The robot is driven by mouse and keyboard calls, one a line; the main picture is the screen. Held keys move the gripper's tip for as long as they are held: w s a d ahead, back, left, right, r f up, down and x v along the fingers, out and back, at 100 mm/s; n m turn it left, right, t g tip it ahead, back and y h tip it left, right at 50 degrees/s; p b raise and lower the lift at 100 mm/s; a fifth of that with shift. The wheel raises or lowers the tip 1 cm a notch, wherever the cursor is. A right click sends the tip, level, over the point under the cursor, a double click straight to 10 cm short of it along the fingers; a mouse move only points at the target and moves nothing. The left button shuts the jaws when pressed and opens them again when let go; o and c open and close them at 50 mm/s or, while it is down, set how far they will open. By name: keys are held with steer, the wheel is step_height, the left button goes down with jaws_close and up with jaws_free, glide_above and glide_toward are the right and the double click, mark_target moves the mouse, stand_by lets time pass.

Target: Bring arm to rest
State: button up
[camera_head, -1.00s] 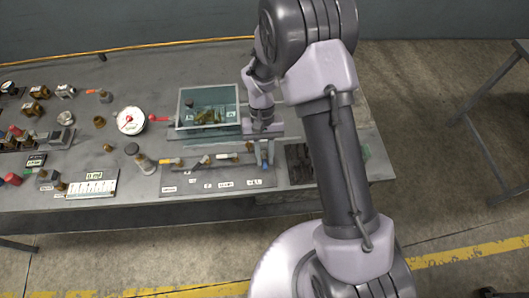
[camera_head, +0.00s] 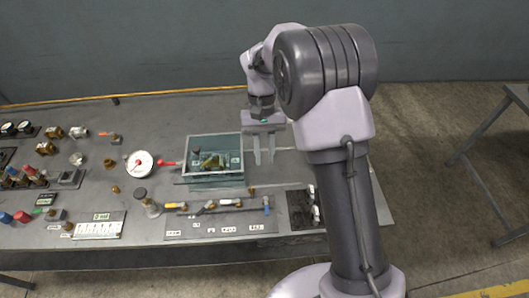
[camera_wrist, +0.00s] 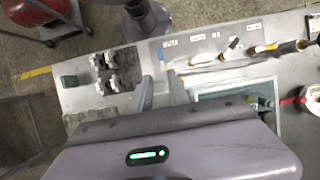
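My gripper (camera_head: 264,161) hangs above the workbench (camera_head: 150,112), just right of the glass-walled bin (camera_head: 213,183) in the head view. Its two fingers point down with a clear gap between them and nothing held. In the wrist view the gripper (camera_wrist: 161,84) also shows its fingers apart and empty, with bench surface between them. My arm is folded, with its elbow high at the right. The bin holds several brass-coloured parts and stands on the bench, apart from the fingers in the head view.
A labelled board (camera_head: 220,223) with a row of fittings lies in front of the bin. A dark tray (camera_head: 300,209) with white-topped parts is at the bench's right end. A round gauge (camera_head: 139,164) and several fittings lie to the left. A metal frame (camera_head: 480,145) stands on the floor at right.

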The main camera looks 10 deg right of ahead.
steer(key=s+d+r+m+t+y+b, duration=0.1)
steer(key=s+d+r+t+b, duration=0.15)
steer(key=s+r+b, duration=0.35)
steer(key=s+d+r+m+t+y+b, duration=0.1)
steer(key=s+r+m+t+b, duration=0.2)
steer(key=s, duration=0.4)
steer(key=s+f+t+b, duration=0.3)
steer(key=s+t+b, duration=0.1)
steer(key=s, duration=0.4)
steer(key=shift+d+f+t, duration=0.2)
steer(key=shift+d+t, duration=0.15)
steer(key=shift+w, duration=0.1)
